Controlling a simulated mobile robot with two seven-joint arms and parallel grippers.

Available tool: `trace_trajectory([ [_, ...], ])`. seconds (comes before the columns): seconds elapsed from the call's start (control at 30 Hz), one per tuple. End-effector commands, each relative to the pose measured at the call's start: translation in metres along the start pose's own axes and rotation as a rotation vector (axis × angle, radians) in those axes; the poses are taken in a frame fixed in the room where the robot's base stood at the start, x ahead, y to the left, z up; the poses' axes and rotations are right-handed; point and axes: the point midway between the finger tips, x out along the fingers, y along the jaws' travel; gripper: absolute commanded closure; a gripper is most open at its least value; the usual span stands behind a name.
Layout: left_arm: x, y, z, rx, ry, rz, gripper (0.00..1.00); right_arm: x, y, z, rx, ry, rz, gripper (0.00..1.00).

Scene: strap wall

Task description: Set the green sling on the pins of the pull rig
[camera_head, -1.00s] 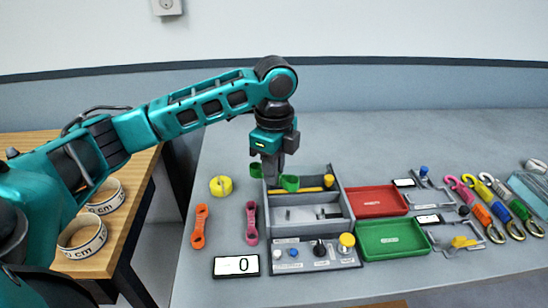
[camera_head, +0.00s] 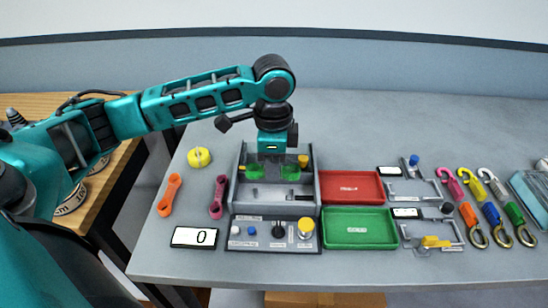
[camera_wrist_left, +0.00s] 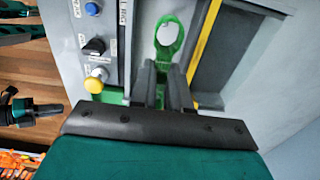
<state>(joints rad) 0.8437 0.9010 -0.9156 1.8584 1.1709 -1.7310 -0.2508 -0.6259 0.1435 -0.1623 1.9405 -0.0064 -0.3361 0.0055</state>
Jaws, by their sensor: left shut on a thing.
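The green sling (camera_head: 290,172) has an eye at each end and lies crosswise in my left gripper (camera_head: 273,172). The gripper is shut on its middle, and an eye sticks out on either side. The pull rig (camera_head: 316,190) is a grey open-topped box with a control panel in front. The gripper and sling are over or inside its back part. In the left wrist view, one green eye (camera_wrist_left: 168,52) shows past the fingers (camera_wrist_left: 163,92), with a pale oval inside it. I cannot tell whether the eyes are around the pins. My right gripper is out of view.
A red tray (camera_head: 378,186) and a green tray (camera_head: 394,238) stand right of the rig. Orange (camera_head: 168,195) and magenta (camera_head: 217,198) slings, a yellow roll (camera_head: 199,158) and a display reading 0 (camera_head: 195,237) lie left. Hooked straps and small fixtures are further right.

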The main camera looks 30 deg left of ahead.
Motion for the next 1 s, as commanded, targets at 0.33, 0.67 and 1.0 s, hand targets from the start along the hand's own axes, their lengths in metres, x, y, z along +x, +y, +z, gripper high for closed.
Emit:
trace_trajectory([
  [0.33, 0.016, 0.001, 0.000, -0.011, -0.001, 0.002, 1.00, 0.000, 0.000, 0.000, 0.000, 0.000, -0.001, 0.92],
  [0.67, 0.048, 0.001, 0.000, -0.010, 0.000, 0.002, 1.00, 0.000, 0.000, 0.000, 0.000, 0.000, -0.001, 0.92],
  [1.0, 0.064, 0.001, 0.000, -0.010, 0.001, 0.000, 1.00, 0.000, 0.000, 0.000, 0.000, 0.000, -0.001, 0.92],
])
